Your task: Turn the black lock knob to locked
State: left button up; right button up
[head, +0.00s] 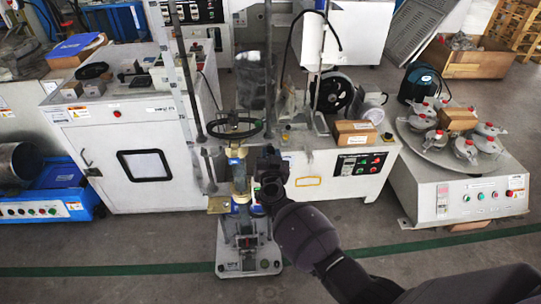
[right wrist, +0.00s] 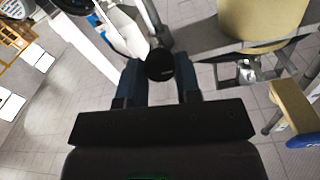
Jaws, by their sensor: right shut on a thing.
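The black lock knob (right wrist: 160,65) shows in the right wrist view as a round dark end on the stand's metal frame, between the tips of my right gripper (right wrist: 160,78). The fingers are shut on it from both sides. In the head view my right gripper (head: 268,163) reaches the right side of the upright test stand (head: 248,251), near its tan and blue middle part. The knob cannot be made out there behind the gripper. Whether the knob is at locked cannot be read. My left gripper is not in view.
A white cabinet (head: 120,140) stands left of the test stand. A white machine with a black wheel (head: 335,92) stands behind it to the right. A round-table machine (head: 470,165) is at the right. The floor in front is clear, with a green line.

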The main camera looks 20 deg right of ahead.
jog(key=m, duration=0.3)
jog(key=shift+m+p, duration=0.3)
jog(key=shift+p, duration=0.05)
jog(key=shift+m+y+b, duration=0.3)
jog(key=shift+m+y, duration=0.1)
jog(key=shift+m, duration=6.2)
jog(key=o, duration=0.9)
jog(key=shift+o, duration=0.2)
jog(key=shift+s, duration=0.1)
